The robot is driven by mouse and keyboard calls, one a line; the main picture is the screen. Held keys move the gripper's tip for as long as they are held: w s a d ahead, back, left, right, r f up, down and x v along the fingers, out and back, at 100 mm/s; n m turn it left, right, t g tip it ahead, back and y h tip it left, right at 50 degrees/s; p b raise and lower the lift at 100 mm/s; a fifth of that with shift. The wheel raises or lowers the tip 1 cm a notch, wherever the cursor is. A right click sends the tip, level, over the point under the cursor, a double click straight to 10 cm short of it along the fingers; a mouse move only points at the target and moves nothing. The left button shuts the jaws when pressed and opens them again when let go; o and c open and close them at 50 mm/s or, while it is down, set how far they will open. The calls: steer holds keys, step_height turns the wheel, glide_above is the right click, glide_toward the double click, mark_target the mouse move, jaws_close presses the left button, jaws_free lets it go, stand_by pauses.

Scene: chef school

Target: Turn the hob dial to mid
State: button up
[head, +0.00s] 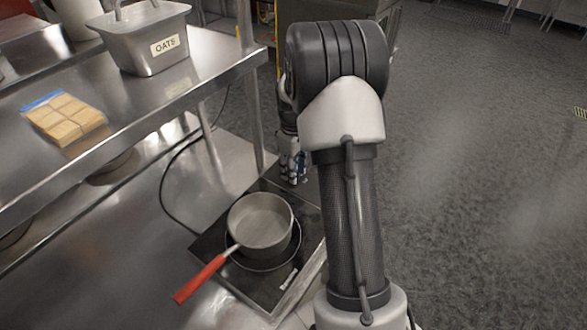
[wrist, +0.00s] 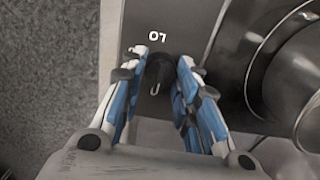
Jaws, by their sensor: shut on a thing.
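The hob dial (wrist: 160,72) is a small black knob in the wrist view, with a short white mark on its near side. White letters "LO" (wrist: 157,37) show upside down on the hob just beyond it. My gripper (wrist: 161,60) is shut on the dial, one blue-and-white finger on each side. In the head view my gripper (head: 292,170) reaches down to the far end of the portable hob (head: 212,245), and the dial is hidden there. Any other dial markings are hidden or too small to read.
A grey pan (head: 262,222) with a red handle (head: 200,279) sits on the hob. A steel shelf (head: 120,105) above and left holds a bin labelled OATS (head: 150,55) and a bag of tan squares (head: 65,118). The floor (head: 480,180) to the right is clear.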

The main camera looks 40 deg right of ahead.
steer(key=c, duration=0.3)
steer(key=shift+m, duration=0.4)
steer(key=m+p, duration=0.2)
steer(key=m, duration=0.2)
steer(key=shift+r+m, duration=0.1)
steer(key=shift+m, duration=0.3)
steer(key=m+p, duration=0.2)
steer(key=m, duration=0.3)
steer(key=m+p, duration=0.1)
steer(key=m, duration=0.4)
steer(key=shift+m, duration=0.4)
steer(key=m, duration=0.5)
steer(key=shift+p, duration=0.3)
steer(key=shift+m, duration=0.3)
